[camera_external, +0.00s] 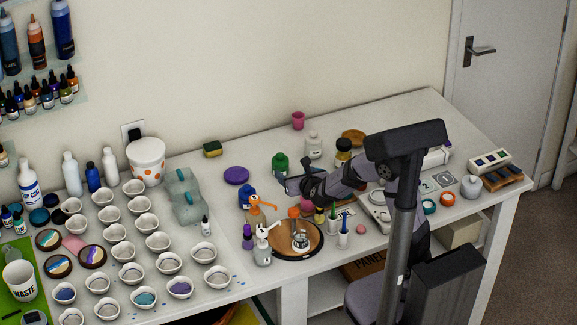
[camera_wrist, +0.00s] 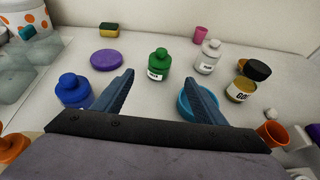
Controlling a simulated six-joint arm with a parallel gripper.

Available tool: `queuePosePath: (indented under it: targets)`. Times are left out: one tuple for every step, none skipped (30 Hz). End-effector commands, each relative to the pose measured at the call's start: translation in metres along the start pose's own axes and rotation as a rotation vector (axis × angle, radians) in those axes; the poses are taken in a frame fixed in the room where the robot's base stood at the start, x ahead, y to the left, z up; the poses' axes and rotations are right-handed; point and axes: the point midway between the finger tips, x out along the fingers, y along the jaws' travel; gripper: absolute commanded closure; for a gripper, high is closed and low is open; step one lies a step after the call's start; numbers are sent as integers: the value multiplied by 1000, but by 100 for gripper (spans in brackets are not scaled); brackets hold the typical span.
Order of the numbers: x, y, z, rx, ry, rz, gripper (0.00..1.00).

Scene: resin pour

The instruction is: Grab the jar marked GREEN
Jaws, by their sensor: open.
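The green jar (camera_wrist: 159,64) stands upright on the white table in the wrist view, with a pale label low on its front. It also shows in the external view (camera_external: 280,163), just beyond my gripper. My gripper (camera_wrist: 163,80) is open and empty, its two dark fingers spread with the green jar beyond and between their tips. In the external view my gripper (camera_external: 288,184) is low over the table. A blue jar (camera_wrist: 74,91) stands left of the left finger. A white jar (camera_wrist: 208,57) and a gold-labelled jar (camera_wrist: 241,88) stand to the right.
A purple disc (camera_wrist: 106,59) lies left of the green jar. A teal round dish (camera_wrist: 186,105) sits partly behind the right finger. A yellow-green sponge (camera_wrist: 109,29) and a pink cup (camera_wrist: 200,34) are farther back. Several white cups (camera_external: 144,222) fill the table's left side.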

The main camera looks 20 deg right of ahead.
Motion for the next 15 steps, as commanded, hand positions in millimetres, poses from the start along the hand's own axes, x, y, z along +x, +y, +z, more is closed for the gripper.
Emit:
queuePosePath:
  targets:
    - [0, 0, 0, -2, 0, 1, 35]
    - [1, 0, 0, -2, 0, 1, 35]
    - [2, 0, 1, -1, 0, 0, 35]
    - [4, 0, 1, -1, 1, 0, 35]
    - [6, 0, 1, 0, 1, -1, 35]
    - [9, 0, 1, 1, 2, -2, 35]
    - [12, 0, 0, 1, 2, -2, 35]
    - [16, 0, 1, 0, 2, -2, 35]
    - [20, -1, 0, 0, 3, -2, 35]
    - [25, -1, 0, 1, 4, -3, 35]
    - [29, -1, 1, 1, 2, -3, 35]
    - [34, -1, 1, 1, 3, -3, 35]
    - [38, -1, 1, 1, 3, -3, 35]
    - [42, -1, 0, 1, 3, -3, 35]
    - [47, -1, 0, 2, 3, -3, 35]
